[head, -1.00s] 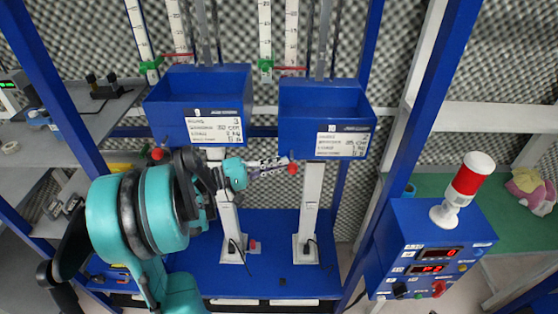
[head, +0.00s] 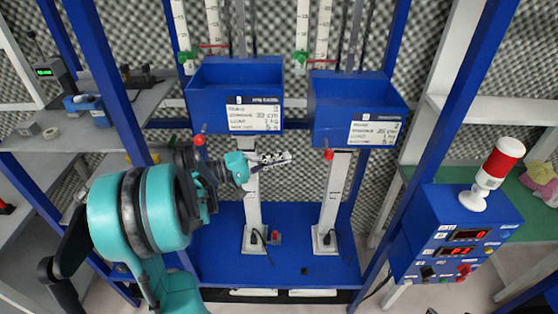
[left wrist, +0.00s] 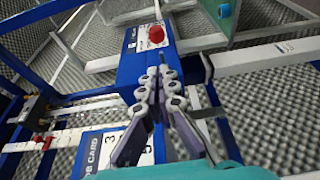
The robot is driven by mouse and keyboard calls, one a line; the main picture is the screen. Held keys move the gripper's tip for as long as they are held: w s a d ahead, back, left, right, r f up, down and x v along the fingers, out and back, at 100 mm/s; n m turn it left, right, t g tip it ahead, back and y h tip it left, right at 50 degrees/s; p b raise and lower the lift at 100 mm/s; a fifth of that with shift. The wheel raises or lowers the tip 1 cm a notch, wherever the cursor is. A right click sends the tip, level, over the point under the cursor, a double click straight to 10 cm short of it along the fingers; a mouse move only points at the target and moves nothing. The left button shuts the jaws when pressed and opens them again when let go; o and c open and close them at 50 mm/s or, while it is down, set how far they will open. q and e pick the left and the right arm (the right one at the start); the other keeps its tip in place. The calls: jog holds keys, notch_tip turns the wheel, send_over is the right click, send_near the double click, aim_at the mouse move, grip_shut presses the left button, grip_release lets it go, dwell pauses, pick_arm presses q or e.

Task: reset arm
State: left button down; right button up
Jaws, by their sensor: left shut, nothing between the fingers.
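My left arm reaches in from the left in the head view, and its gripper (head: 276,158) is in front of the left white column, below the two blue bins. The fingers are shut and empty. In the left wrist view the left gripper (left wrist: 158,72) has its fingertips together, seen over a blue part with a red button (left wrist: 156,34) and a white label card (left wrist: 100,150). I cannot tell whether the fingers touch anything there. My right gripper is not in either view.
Two blue bins (head: 241,72) (head: 358,88) with labels hang on the blue rig. A control box (head: 462,232) with a red-and-white lamp (head: 499,165) stands at right. Grey shelves (head: 72,138) are at left. The blue base plate (head: 290,262) is mostly bare.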

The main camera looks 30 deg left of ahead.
pick_arm(q)
jog(key=shift+w+d, duration=0.15)
jog(key=shift+w, duration=0.1)
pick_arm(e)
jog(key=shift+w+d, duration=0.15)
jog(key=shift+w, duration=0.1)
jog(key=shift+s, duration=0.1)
pick_arm(q)
jog(key=s+d+f+m+g+y, duration=0.2)
jog(key=d+f+g, duration=0.1)
jog(key=d, duration=0.4)
jog(key=s+d+f+m+g+y, duration=0.1)
jog(key=s+d+f+g+y, duration=0.15)
jog(key=d, duration=0.45)
jog(key=s+f+m+y, duration=0.2)
jog(key=s+m+y, duration=0.1)
jog(key=s, duration=0.3)
jog(key=s+f+m+g+y, duration=0.1)
jog(key=s+f+m+y, duration=0.2)
jog(key=s, duration=0.3)
jog(key=shift+d+f+m+y+b, duration=0.3)
jog(key=shift+d+m+y+b, duration=0.1)
jog(key=shift+m+y, duration=0.15)
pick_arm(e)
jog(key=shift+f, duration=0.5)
